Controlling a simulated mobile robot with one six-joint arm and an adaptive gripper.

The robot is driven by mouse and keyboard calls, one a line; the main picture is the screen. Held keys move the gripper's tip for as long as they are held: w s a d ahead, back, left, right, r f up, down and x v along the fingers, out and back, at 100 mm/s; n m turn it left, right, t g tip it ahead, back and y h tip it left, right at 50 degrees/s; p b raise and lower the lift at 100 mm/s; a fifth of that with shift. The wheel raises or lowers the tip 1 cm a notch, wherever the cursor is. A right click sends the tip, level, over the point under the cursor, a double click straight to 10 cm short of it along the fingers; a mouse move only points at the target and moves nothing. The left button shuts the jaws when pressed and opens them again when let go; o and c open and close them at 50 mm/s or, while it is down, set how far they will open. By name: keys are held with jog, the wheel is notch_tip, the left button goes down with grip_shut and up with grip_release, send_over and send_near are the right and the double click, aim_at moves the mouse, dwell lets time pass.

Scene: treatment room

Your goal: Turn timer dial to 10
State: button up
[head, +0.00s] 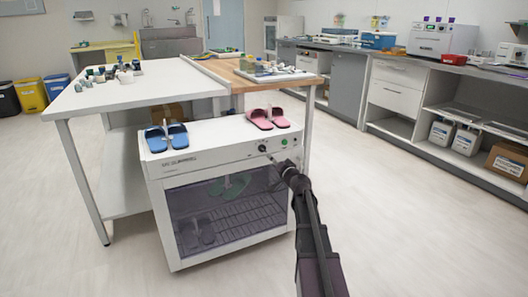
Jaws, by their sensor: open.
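A white cabinet (164,172) with a dark see-through door stands in front of the work table in the head view. A small dark round knob (262,148), which looks like the timer dial, sits at the right of its top front panel. Its markings and setting are too small to read. My gripper (271,159) is open, just below and right of the knob, pointing at the panel. I cannot tell whether it touches the knob. My arm comes up from the lower right and hides part of the cabinet's right front edge.
Blue slippers (167,137) and pink slippers (268,118) lie on the cabinet top. More footwear shows dimly inside. The work table (150,92) behind holds several small items. A counter (395,62) runs along the right wall. The floor (420,235) at right is clear.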

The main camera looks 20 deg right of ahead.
aim_at(264, 150)
jog(key=w, duration=1)
jog(key=shift+w+a, duration=0.2)
grip_shut()
